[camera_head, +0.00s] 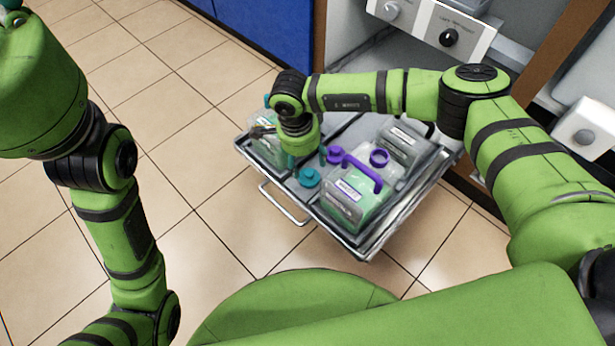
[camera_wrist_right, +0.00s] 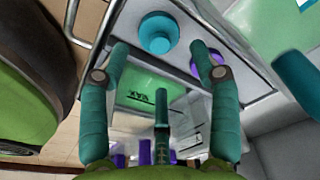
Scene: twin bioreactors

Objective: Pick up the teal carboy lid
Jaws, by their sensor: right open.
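The teal carboy lid (camera_head: 309,178) lies on the metal tray cart, left of a carboy with a purple handle (camera_head: 362,172). In the right wrist view the teal lid (camera_wrist_right: 158,32) shows as a round disc with a raised knob. My right gripper (camera_head: 308,160) points down over the cart close to the lid, on its far side in the head view. Its teal fingers (camera_wrist_right: 160,62) are spread and hold nothing; the lid appears beyond the gap between their tips. My left arm enters at the left, but its gripper is out of view.
The cart's rim (camera_head: 385,236) and front handle (camera_head: 284,204) are near. A purple lid (camera_head: 335,155) lies beside the teal one. Another carboy (camera_head: 268,150) is partly hidden by my right arm; a greyish container (camera_head: 404,142) stands at right. Tiled floor (camera_head: 190,190) is clear at left.

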